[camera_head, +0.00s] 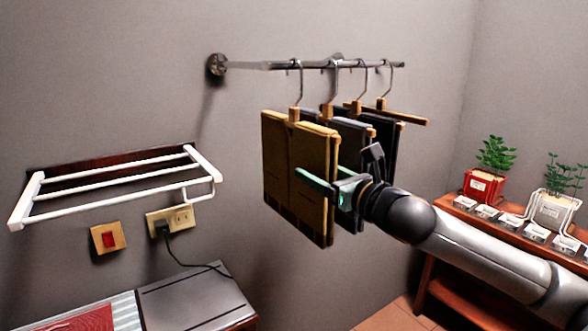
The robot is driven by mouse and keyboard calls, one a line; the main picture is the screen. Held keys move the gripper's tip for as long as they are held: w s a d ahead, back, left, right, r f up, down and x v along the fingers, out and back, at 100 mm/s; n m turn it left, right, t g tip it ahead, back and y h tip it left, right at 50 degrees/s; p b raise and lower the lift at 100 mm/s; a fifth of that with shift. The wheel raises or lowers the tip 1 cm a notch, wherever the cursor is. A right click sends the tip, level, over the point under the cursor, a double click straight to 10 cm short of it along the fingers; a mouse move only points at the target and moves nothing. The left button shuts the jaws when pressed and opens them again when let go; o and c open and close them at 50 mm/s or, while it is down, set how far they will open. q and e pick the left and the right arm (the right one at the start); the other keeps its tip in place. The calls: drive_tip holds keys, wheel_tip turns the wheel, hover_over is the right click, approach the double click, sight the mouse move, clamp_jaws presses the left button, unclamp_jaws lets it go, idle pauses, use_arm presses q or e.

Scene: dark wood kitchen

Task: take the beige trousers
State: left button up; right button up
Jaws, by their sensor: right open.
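The beige trousers (290,165) hang folded over a wooden hanger, at the front left of a wall rail (310,65). My right gripper (320,174) reaches in from the right and is open at the trousers' right edge. One green finger lies across their near face. The other finger shows only in part near the edge, so I cannot tell whether the cloth is between the fingers or touched. My left gripper is not in view.
Darker trousers (349,133) hang close behind, with a bare wooden hanger (385,110) further right. A white rack (120,185) is on the wall at left. A wooden shelf (455,205) with potted plants (485,180) stands at right.

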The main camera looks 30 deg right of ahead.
drive_tip(key=shift+w, duration=0.25)
clamp_jaws()
idle(0.5)
idle(0.8)
drive_tip(key=shift+r, duration=0.1)
